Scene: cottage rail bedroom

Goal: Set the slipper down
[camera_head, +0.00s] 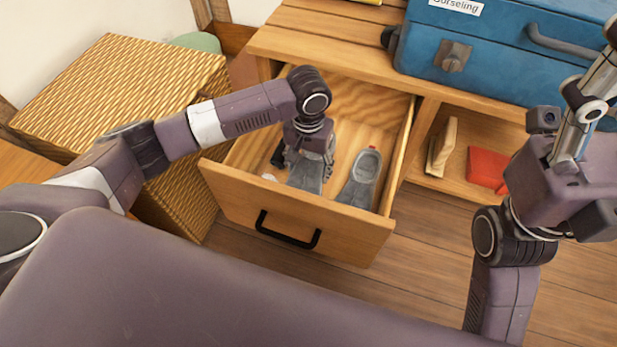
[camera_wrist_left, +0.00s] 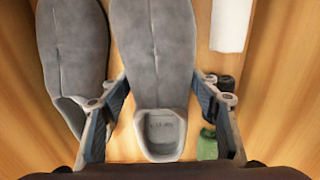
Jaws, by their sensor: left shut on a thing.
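The held grey slipper (camera_head: 306,178) is inside the open wooden drawer (camera_head: 300,222), under my left gripper (camera_head: 309,150). In the left wrist view the slipper (camera_wrist_left: 153,45) lies lengthwise between the two fingers of the left gripper (camera_wrist_left: 160,108), which is shut on it near the heel opening. I cannot tell whether its sole touches the drawer floor. A second grey slipper (camera_head: 361,178) lies beside it, and also shows in the left wrist view (camera_wrist_left: 76,45). My right gripper (camera_head: 590,95) is only partly in view at the right edge, its jaws unclear.
In the drawer, a white item (camera_wrist_left: 231,24), a black item (camera_wrist_left: 224,83) and a green item (camera_wrist_left: 207,145) lie beside the held slipper. A blue case (camera_head: 490,50) stands on the cabinet top. A wicker chest (camera_head: 120,90) stands left. An open shelf holds a red item (camera_head: 486,167).

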